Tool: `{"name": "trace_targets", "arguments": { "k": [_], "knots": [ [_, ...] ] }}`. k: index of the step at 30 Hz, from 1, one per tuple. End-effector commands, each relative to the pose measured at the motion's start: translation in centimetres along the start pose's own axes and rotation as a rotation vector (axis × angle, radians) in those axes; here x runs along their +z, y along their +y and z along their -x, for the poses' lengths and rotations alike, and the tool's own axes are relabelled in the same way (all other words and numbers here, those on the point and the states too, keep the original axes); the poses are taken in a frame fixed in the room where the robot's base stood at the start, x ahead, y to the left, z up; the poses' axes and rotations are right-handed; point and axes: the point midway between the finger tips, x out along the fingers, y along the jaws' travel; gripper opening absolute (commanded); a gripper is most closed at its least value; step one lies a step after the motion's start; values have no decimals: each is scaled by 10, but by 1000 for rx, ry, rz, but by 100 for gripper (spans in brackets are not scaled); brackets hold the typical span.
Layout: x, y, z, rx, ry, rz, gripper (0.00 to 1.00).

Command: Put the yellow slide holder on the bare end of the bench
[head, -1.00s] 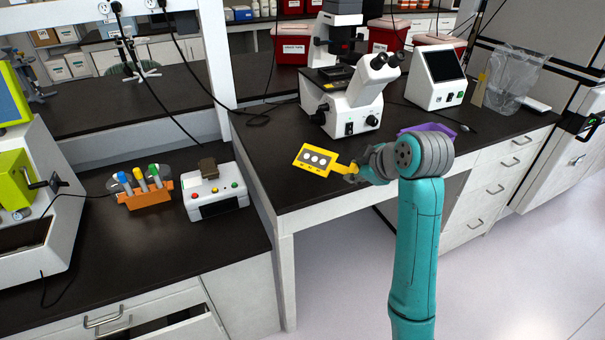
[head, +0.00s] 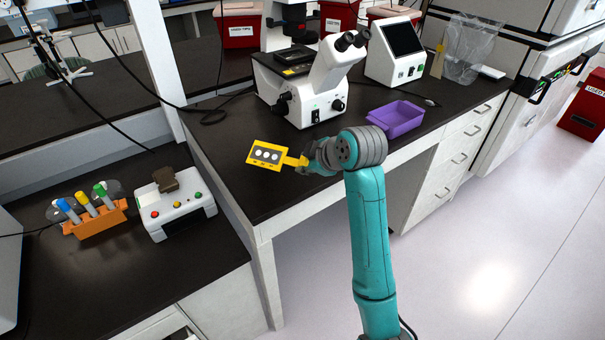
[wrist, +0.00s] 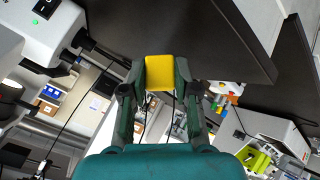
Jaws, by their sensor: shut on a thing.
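The yellow slide holder (head: 270,155) is a flat plate with several pale round spots and a short handle. My gripper (head: 312,160) is shut on its handle and holds it out to the left, over the bare near-left end of the dark bench (head: 235,195). I cannot tell whether the holder touches the bench top. In the wrist view the slide holder (wrist: 160,73) shows as a yellow block between the fingertips of my gripper (wrist: 158,88).
A white microscope (head: 318,90) stands behind the holder. A purple tray (head: 398,118) lies right of my gripper. A white box with buttons (head: 175,205) and an orange tube rack (head: 95,218) stand on the lower counter at left. A monitor unit (head: 395,55) stands further back.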

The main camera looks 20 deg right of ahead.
Motion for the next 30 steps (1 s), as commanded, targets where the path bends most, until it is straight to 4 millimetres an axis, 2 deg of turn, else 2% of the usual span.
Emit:
{"name": "trace_targets", "arguments": {
  "k": [12,24,25,27,30],
  "knots": [
    [22,-20,-27,0,-1,0,0],
    [24,-22,-31,1,0,0,0],
    [24,-22,-30,1,0,0,37],
    [24,-22,-30,1,0,1,55],
    [24,-22,-30,1,0,1,55]
  ]
}}
